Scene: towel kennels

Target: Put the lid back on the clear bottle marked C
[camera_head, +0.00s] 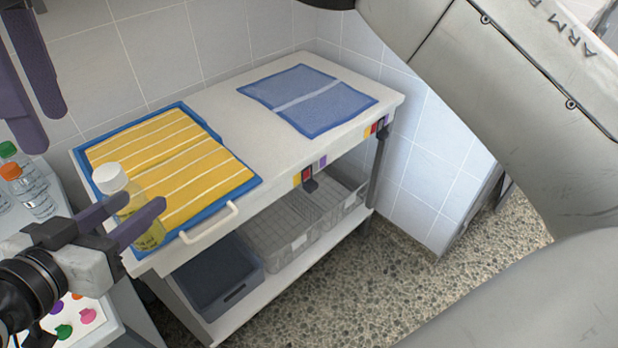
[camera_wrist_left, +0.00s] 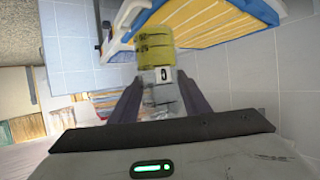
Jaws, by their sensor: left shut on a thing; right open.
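My left gripper (camera_head: 143,206) is shut on a bottle (camera_head: 112,180) with a white top and a yellowish lower part bearing dark writing. The bottle is roughly upright, in front of the yellow striped towel. In the left wrist view, the bottle (camera_wrist_left: 155,47) sits between the fingers, with a small white tag whose dark character I cannot read for certain. My right gripper (camera_head: 50,128) is open and empty at the upper left.
A white cart (camera_head: 225,140) carries a yellow striped towel (camera_head: 195,165) on a blue mat and a blue towel (camera_head: 315,100). Wire baskets (camera_head: 290,230) and a dark bin (camera_head: 218,272) are below. Small colored round pieces (camera_head: 87,316) lie on a white surface at lower left.

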